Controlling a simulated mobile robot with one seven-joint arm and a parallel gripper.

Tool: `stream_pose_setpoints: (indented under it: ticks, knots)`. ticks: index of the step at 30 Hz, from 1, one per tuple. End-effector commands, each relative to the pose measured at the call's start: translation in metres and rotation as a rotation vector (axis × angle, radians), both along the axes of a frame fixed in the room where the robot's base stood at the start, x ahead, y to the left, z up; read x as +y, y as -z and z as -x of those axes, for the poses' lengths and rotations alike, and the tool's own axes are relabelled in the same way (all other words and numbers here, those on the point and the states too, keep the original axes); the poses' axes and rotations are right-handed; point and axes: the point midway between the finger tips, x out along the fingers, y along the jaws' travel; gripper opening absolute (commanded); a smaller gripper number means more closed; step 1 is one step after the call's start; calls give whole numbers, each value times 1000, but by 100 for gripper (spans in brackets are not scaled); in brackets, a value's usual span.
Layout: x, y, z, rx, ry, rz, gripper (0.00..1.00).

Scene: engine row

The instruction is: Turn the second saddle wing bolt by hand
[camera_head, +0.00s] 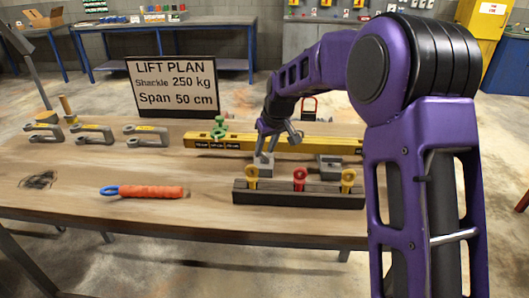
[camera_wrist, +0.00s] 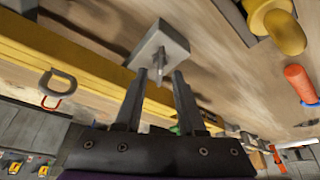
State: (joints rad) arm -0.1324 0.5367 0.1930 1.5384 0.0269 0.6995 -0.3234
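My gripper (camera_head: 268,148) points down beside the front side of the yellow beam (camera_head: 215,141), over a small grey block (camera_head: 258,168). In the wrist view the two dark fingers of the gripper (camera_wrist: 160,74) stand apart. The grey block (camera_wrist: 160,42) with a thin pin lies at the fingertips; the pin shows between them, and I cannot tell whether they touch it. A green winged piece (camera_head: 219,128) stands on the beam left of my gripper. A second grey block (camera_head: 338,166) lies to the right. Which piece is the second saddle wing bolt is not clear.
A dark rack (camera_head: 285,200) with yellow and red eye pieces stands close in front. An orange roll with a blue loop (camera_head: 150,192) and several grey shackles (camera_head: 92,134) lie left. A sign (camera_head: 172,86) stands behind. The table's front left is mostly clear.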

Motion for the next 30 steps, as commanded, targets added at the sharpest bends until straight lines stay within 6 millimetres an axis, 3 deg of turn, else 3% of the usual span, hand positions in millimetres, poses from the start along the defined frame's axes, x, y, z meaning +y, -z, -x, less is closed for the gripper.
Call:
stream_pose_setpoints:
  ticks: [5, 13, 20, 30]
  knots:
    - [3, 11, -4, -1, 0, -1, 39]
    - [3, 12, -4, -1, 1, -1, 39]
    - [3, 12, -4, -1, 1, -1, 0]
    - [3, 12, -4, -1, 2, 0, 0]
